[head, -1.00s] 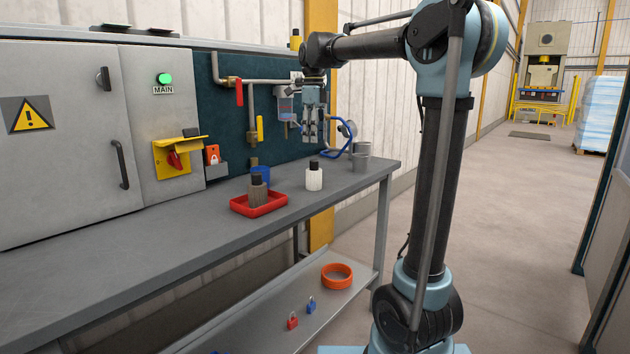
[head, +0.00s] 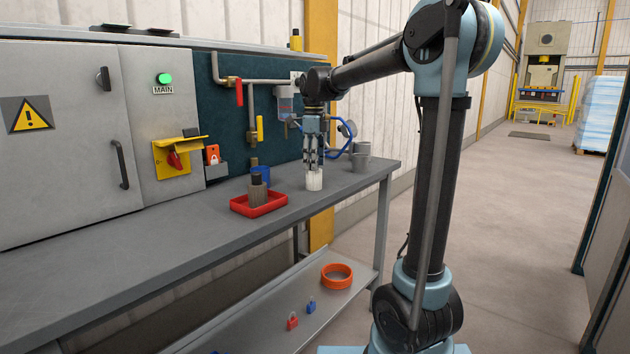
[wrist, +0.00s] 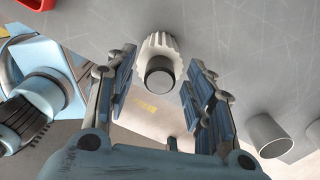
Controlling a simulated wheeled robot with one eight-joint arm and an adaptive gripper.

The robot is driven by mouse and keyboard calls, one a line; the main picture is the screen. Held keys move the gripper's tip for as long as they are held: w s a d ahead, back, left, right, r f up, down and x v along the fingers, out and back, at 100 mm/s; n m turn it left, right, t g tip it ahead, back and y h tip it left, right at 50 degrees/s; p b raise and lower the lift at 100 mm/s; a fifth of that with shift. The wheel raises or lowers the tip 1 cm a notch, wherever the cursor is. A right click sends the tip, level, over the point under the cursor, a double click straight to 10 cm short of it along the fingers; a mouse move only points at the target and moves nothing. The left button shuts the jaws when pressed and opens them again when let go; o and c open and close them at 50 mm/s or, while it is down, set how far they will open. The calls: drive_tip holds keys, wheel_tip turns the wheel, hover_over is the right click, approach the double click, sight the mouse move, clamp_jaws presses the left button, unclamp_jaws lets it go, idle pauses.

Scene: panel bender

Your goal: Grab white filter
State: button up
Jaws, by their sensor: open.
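The white filter (head: 314,182) stands upright on the grey bench. It is a ribbed white cylinder with a dark cap, which shows in the wrist view (wrist: 158,48). My gripper (head: 313,168) points down right over the filter, with its fingers around the level of the cap, which they hide in the head view. In the wrist view my gripper (wrist: 160,70) is open, with one finger on each side of the filter and a gap on both sides.
A red tray (head: 240,207) holding a grey-brown filter (head: 257,192) stands left of the white filter. Grey cups (head: 361,162) stand to the right. A valve pipe (head: 252,105) and blue hose (head: 342,152) are behind.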

clamp_jaws()
drive_tip(key=shift+r, duration=0.1)
